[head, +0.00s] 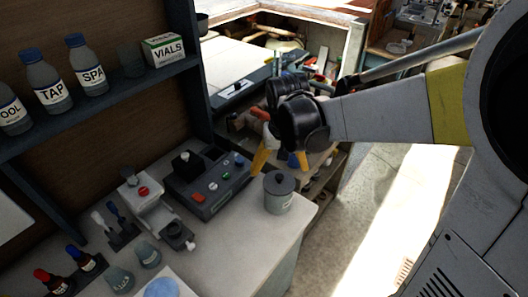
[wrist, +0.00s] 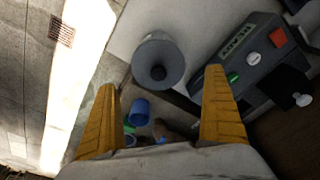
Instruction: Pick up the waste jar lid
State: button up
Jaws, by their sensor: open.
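The waste jar (head: 278,201) is a grey jar standing at the right end of the white counter. Its dark round lid (head: 280,182) with a knob sits on top. In the wrist view the lid (wrist: 158,62) shows from above, beyond my fingertips and roughly between their lines. My gripper (head: 281,160) has yellow fingers and is above and behind the jar in the head view. The wrist view shows the two fingers (wrist: 163,78) spread wide and empty, apart from the lid.
A dark control box (head: 208,180) with coloured buttons stands left of the jar. A white instrument (head: 152,207), dropper bottles (head: 85,258) and small glass jars (head: 148,254) are further left. A shelf holds labelled bottles (head: 90,68). Open floor (head: 370,215) lies right of the counter.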

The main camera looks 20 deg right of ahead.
aim_at(280, 177)
notch_tip(280, 177, down, 5)
jog(key=shift+w+d+f+b, duration=0.1)
jog(key=shift+w+f+b, duration=0.05)
jog(key=shift+b, duration=0.9)
jog(key=c, duration=1.2)
